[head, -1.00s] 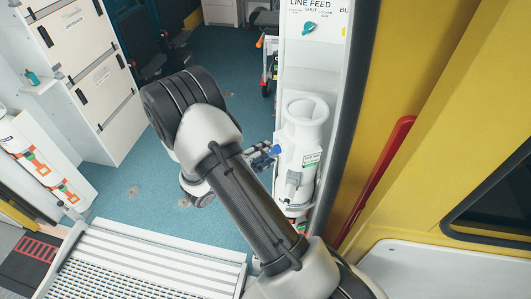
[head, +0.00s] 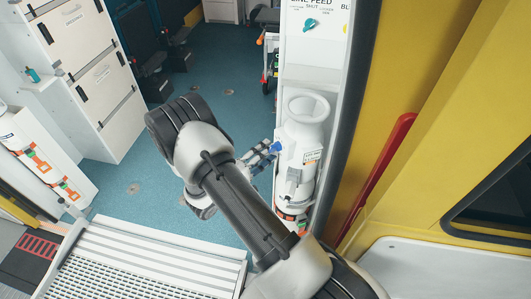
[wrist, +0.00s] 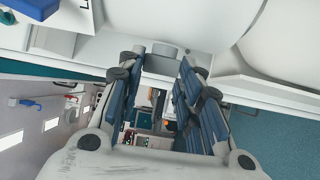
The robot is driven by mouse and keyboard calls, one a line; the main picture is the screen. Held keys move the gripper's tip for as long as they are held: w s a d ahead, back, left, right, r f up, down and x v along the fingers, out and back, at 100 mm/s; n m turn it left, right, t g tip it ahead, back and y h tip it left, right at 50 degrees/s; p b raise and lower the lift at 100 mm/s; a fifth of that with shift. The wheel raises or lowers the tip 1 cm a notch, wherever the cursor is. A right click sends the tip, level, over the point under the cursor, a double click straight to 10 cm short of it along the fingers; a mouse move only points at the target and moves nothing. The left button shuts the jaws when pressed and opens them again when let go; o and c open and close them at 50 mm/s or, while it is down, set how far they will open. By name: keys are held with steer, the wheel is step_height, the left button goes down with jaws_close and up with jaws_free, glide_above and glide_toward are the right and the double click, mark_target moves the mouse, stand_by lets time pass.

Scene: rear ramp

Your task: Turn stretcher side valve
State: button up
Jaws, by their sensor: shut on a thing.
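A white cylinder (head: 303,150) with a round collar on top stands upright in a narrow white cabinet, right of centre in the head view. My gripper (head: 270,150) reaches it from the left, partly behind my forearm. A bright blue piece (head: 276,146) shows at the fingertips; I cannot tell whether it is valve or finger. In the wrist view my gripper (wrist: 163,64) is shut on a grey valve knob (wrist: 163,60), with a blue-padded finger on each side. The knob's markings are not visible.
A teal line feed knob (head: 310,24) sits on the panel above the cylinder. A second cylinder (head: 42,155) with orange straps is at left. A red rail (head: 378,175) and yellow wall bound the right. Blue floor (head: 215,80) lies open beyond my arm.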

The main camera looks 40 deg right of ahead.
steer(key=o, duration=1.1)
steer(key=shift+c, duration=0.2)
steer(key=s+a, duration=0.2)
steer(key=a, duration=1)
steer(key=shift+f, duration=0.1)
